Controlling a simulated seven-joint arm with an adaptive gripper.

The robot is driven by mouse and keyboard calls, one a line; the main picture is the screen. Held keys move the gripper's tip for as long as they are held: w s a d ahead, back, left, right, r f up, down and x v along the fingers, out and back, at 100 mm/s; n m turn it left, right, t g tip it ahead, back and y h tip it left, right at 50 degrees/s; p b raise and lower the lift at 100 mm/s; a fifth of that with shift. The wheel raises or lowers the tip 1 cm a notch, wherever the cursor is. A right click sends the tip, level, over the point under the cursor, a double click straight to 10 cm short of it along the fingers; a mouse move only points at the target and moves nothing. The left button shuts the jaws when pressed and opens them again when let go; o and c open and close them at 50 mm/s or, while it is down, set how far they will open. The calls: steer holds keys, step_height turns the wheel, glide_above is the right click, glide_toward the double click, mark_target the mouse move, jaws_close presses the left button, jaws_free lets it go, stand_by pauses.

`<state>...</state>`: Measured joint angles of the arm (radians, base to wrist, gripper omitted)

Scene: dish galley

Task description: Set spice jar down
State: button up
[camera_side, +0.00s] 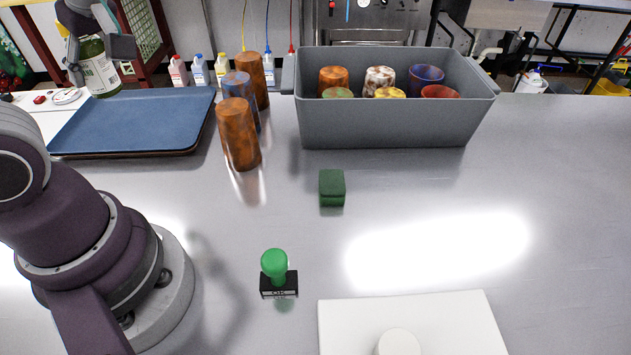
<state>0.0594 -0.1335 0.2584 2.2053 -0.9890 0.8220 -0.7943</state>
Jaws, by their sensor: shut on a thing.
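The spice jar (99,76) is a green glass jar with a white label, at the upper left of the side view. My gripper (98,58) is shut on it, with a finger on either side. The jar looks close to upright, with a slight tilt. I cannot tell whether the base touches anything.
Several speckled tumblers, one of them orange-brown (238,135), stand right of the tray. A grey bin (390,127) holds more cups. A green block (332,187), a green-knobbed stamp (277,272) and a white board (455,322) are on the steel counter. Its right side is clear.

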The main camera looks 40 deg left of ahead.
steer(key=s+f+n, duration=0.1)
steer(key=f, duration=0.5)
steer(key=s+f+n+g, duration=0.1)
steer(key=f, duration=0.5)
steer(key=s+f+n, duration=0.1)
steer(key=f, duration=0.5)
steer(key=shift+a+f+g+h, duration=0.1)
steer(key=shift+a+g+h, duration=0.2)
steer(key=shift+a, duration=0.05)
steer(key=shift+f, duration=0.15)
steer(key=o, duration=1.2)
